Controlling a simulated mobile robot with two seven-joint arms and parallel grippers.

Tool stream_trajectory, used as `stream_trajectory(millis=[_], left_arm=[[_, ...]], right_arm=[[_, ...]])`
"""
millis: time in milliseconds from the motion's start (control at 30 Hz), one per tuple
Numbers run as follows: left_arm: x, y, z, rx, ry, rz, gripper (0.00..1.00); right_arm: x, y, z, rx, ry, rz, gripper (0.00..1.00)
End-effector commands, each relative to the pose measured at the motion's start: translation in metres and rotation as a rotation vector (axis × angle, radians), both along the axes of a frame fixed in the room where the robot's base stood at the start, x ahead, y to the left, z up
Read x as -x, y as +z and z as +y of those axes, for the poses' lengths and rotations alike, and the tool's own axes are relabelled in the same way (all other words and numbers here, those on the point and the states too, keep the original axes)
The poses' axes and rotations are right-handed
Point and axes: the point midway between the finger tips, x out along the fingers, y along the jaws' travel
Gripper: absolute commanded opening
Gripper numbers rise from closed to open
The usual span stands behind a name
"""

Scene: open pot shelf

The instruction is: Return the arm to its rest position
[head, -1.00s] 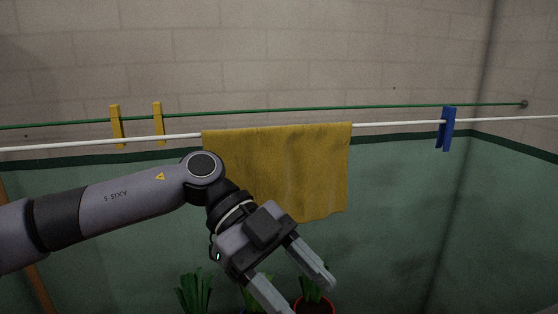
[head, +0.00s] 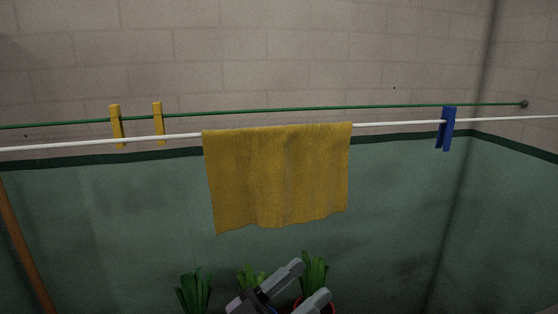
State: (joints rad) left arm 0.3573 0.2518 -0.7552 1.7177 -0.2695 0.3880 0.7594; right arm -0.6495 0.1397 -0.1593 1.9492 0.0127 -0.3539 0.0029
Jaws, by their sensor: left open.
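My left gripper (head: 306,283) shows at the bottom middle of the head view, its two grey fingers apart with nothing between them. It is below the yellow cloth and clear of it, in front of the potted plants. The rest of my left arm is out of the picture. My right gripper is not in view.
A yellow cloth (head: 278,180) hangs over the white line (head: 400,123). Two yellow pegs (head: 116,125) and a blue peg (head: 446,130) sit on the lines. A green line (head: 300,109) runs behind. Green-leaved plants (head: 194,292) stand below. A brown pole (head: 25,250) leans at left.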

Motion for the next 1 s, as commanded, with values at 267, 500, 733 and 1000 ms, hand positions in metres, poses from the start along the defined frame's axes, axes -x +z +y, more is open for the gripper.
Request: stream_trajectory(millis=[267,500,733,1000], left_arm=[[-0.010,-0.106,0.070,-0.087,0.374,0.310,0.59],[0.030,-0.215,0.142,-0.293,0.619,0.605,0.59],[0.103,-0.300,0.204,-0.534,0.744,0.863,0.59],[0.148,-0.332,0.233,-0.663,0.774,0.981,0.59]], right_arm=[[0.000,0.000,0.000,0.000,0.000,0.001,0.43],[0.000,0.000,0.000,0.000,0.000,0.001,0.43],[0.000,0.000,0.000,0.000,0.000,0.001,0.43],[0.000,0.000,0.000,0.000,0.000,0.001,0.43]])
